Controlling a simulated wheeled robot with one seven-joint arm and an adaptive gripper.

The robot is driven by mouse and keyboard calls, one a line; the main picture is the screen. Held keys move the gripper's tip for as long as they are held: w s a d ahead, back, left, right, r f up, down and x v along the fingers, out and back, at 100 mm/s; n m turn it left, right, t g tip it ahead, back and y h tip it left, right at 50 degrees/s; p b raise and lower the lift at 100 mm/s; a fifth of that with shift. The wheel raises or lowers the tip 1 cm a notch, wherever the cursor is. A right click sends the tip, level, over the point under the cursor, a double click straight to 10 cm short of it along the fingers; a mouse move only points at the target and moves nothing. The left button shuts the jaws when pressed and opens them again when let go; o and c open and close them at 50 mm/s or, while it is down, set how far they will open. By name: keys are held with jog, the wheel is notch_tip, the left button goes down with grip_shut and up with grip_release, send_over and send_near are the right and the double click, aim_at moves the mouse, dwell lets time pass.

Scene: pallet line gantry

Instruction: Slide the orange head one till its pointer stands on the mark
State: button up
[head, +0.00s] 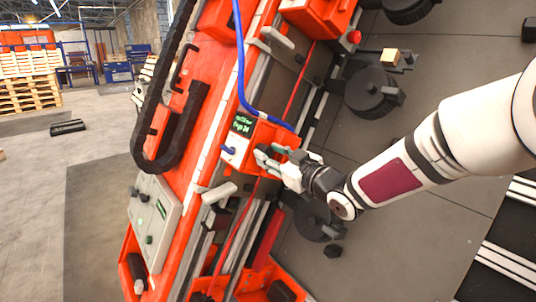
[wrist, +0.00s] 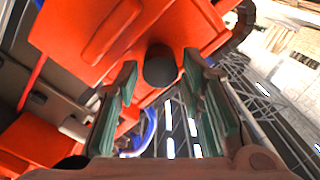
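An orange head (head: 270,138) with a small dark display with green text (head: 243,125) sits midway along the tilted orange gantry. I cannot tell whether it is head one; its pointer and the mark are not clear. My gripper (head: 268,157) is at its front right side. In the wrist view, the orange head (wrist: 105,35) fills the upper part, with a dark round knob (wrist: 160,66) on it. My gripper's two green-padded fingers (wrist: 160,68) are open, one on each side of the knob in the picture. I cannot tell whether they touch it.
Another orange head (head: 318,18) is further up the gantry, and orange parts (head: 258,280) are at its lower end. A blue cable (head: 240,60) runs to the middle head. A black cable chain (head: 150,100) and a grey control panel (head: 154,215) are on the left. Black round parts (head: 372,93) stand right.

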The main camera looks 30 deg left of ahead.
jog(key=shift+x, duration=0.9)
